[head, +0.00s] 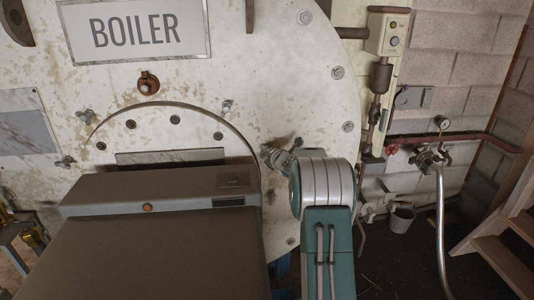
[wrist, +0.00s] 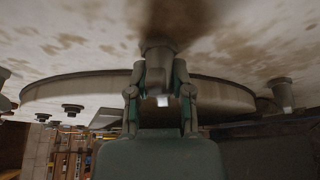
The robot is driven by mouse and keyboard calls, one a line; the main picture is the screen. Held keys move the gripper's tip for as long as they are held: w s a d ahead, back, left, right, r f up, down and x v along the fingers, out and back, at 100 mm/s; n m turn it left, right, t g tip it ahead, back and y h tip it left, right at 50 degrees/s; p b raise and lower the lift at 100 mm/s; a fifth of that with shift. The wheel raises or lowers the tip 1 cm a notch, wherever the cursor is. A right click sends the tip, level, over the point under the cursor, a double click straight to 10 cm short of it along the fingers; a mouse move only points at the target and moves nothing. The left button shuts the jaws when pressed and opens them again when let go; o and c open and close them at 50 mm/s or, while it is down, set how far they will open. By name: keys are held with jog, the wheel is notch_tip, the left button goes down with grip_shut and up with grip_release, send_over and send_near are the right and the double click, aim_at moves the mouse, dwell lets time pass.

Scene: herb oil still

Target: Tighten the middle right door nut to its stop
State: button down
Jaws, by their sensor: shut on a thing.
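The boiler's round door (head: 190,112) fills the left of the head view, its lower part hidden behind my body.
Other fixings show beside the door rim in the wrist view (wrist: 281,92). Right of the boiler are a control box (head: 388,34), a red pipe (head: 455,139), a gauge with valve (head: 441,123), a bucket (head: 401,218) and wooden steps (head: 497,235). Dark floor between them is open.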

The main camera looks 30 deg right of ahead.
jog(key=shift+f, duration=0.2)
jog(key=m+t, duration=0.1)
jog(key=m, duration=0.1)
jog(key=m+t+y, duration=0.1)
jog(key=m, duration=0.1)
jog(key=shift+f+m, duration=0.2)
jog(key=shift+m, duration=0.1)
jog(key=m+t, duration=0.1)
jog(key=m, duration=0.1)
jog(key=shift+f+m, duration=0.1)
jog(key=shift+m, duration=0.3)
jog(key=shift+s+d+m, duration=0.1)
jog(key=shift+m, duration=0.4)
jog(key=shift+c, duration=2.2)
grip_release()
jog(key=shift+d+h, duration=0.1)
jog(key=shift+h, duration=0.2)
jog(key=shift+t, duration=0.3)
jog(key=shift+s, duration=0.1)
